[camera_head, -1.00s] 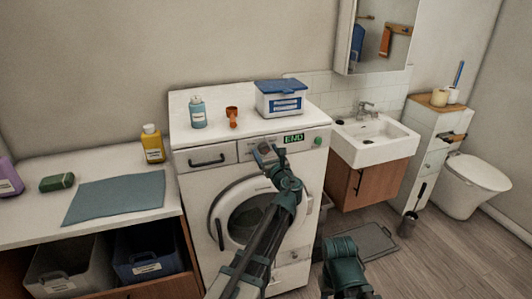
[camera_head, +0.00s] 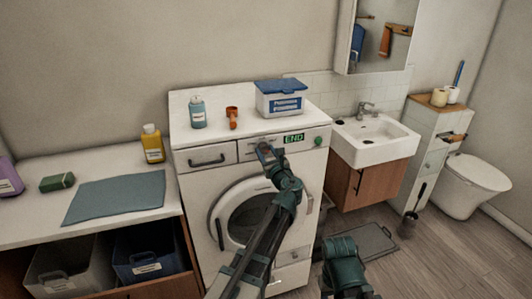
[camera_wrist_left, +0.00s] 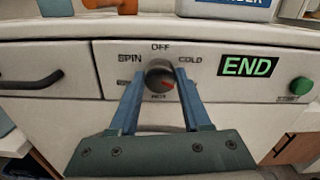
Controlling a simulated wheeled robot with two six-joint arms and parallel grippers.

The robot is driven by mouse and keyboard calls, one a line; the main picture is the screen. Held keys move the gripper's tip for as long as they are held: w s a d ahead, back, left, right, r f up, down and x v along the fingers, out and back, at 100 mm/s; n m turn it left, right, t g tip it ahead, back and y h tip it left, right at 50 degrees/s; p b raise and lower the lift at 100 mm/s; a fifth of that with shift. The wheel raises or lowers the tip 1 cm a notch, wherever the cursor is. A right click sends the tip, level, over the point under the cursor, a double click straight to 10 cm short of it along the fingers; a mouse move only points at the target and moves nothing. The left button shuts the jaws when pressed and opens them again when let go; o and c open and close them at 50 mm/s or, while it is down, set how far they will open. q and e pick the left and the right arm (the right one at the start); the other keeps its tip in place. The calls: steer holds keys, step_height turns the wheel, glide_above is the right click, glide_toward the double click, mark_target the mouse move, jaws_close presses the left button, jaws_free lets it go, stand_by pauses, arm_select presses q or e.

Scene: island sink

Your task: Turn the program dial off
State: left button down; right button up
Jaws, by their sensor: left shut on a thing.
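The program dial (camera_wrist_left: 160,77) is a round dark grey knob on the washing machine's front panel. OFF is printed above it, COLD at upper right, SPIN at upper left and HOT below. Its reddish mark sits toward the lower right, away from OFF. My left gripper (camera_wrist_left: 160,84) is shut on the dial, with one blue finger on each side. In the head view my left gripper (camera_head: 265,148) reaches the panel and mostly covers the dial. My right gripper does not show.
The washing machine (camera_head: 203,198) has a green END display (camera_head: 293,138) and a green button (camera_wrist_left: 300,86) right of the dial. A drawer handle (camera_wrist_left: 32,80) is to the left.

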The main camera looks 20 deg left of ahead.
arm_select(q)
steer(key=n, duration=0.5)
steer(key=shift+n, duration=0.4)
steer(key=n, duration=1.1)
steer(key=shift+f+n, duration=0.1)
steer(key=shift+n, duration=0.3)
steer(key=n, duration=0.5)
steer(key=shift+n, duration=0.3)
steer(key=shift+s, duration=0.1)
steer(key=shift+c, duration=1.8)
jaws_free()
steer(key=v, duration=1.3)
steer(key=shift+s+d, duration=0.25)
steer(key=shift+s, duration=0.05)
